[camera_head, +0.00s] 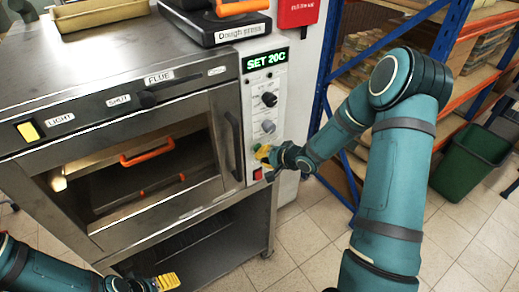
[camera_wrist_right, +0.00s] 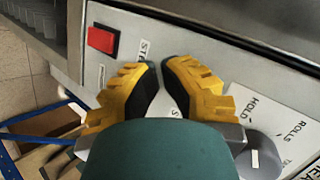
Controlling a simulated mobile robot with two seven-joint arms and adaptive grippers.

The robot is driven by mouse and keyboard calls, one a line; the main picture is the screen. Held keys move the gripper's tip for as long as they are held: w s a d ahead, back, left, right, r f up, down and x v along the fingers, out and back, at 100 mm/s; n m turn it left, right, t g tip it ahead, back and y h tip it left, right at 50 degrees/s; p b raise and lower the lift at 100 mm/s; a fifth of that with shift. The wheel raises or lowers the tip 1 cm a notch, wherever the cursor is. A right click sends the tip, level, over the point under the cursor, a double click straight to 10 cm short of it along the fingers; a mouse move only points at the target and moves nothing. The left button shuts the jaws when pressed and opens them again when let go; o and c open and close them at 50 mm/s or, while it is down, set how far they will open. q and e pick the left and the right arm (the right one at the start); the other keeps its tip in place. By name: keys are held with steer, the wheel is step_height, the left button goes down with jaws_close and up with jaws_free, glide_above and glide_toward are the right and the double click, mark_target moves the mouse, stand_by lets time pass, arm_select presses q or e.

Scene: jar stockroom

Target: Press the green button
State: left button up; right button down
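The oven's control panel (camera_head: 262,75) has a lit "SET 20C" display at its top. My right gripper (camera_head: 262,153) is at the panel's lower part, below the knobs and just above a red button (camera_head: 257,174). A small green spot (camera_head: 256,147) shows by its fingertips; I cannot tell if it is the green button. My left gripper (camera_head: 166,282) is at the bottom edge, partly cut off.
A black knob (camera_head: 269,99) and a grey knob (camera_head: 268,126) sit above the right gripper. The oven door handle (camera_head: 234,145) is just left of the panel. A blue-framed shelf (camera_head: 326,75) and a green bin (camera_head: 470,160) stand to the right.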

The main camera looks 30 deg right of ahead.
steer(key=shift+w, duration=0.15)
stand_by(0.5)
steer(key=shift+s, duration=0.9)
steer(key=s, duration=0.1)
steer(key=s+p, duration=0.1)
steer(key=s, duration=0.3)
steer(key=shift+d, duration=0.25)
stand_by(0.5)
